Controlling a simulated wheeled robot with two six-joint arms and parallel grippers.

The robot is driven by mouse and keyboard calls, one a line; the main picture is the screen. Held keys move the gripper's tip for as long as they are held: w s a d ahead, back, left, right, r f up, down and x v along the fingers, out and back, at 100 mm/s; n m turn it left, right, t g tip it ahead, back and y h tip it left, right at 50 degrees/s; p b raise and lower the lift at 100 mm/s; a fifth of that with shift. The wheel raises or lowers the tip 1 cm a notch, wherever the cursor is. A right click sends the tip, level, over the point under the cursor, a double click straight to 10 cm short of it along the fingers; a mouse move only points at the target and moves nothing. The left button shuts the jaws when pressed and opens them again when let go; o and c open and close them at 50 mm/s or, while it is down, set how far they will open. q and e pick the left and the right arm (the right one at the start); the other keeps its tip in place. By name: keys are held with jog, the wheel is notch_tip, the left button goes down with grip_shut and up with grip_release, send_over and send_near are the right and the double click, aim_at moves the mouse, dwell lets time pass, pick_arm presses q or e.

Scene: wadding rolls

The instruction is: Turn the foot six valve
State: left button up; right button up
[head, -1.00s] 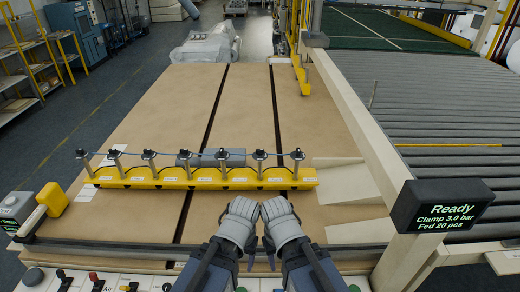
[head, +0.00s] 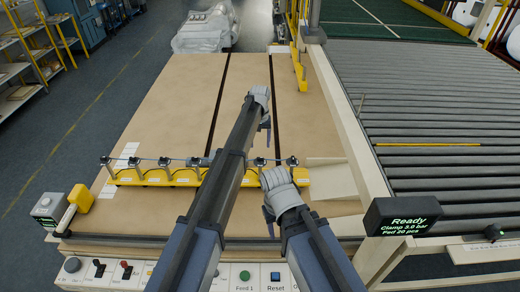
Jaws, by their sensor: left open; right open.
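A yellow clamp bar (head: 157,177) lies across the brown board, carrying a row of upright feet with dark valve tops joined by a blue line. The valve second from the right (head: 260,162) shows just right of my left forearm; the foot labels are too small to read. My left arm crosses over the bar and hides part of it. My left gripper (head: 264,112) is open and empty, beyond the bar over the board. My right gripper (head: 268,196) is open, close to the bar's right end, overlapping it in view; I cannot tell whether it touches.
The brown board (head: 170,100) has dark slots and is mostly clear beyond the bar. A control panel (head: 245,277) runs along the front. A light post (head: 345,130) with a status display (head: 402,218) reading "Ready" and a roller bed (head: 440,120) are at right.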

aim_at(260, 158)
pick_arm(q)
jog(key=shift+f+b, duration=3.95)
jog(key=shift+b, duration=0.05)
grip_shut()
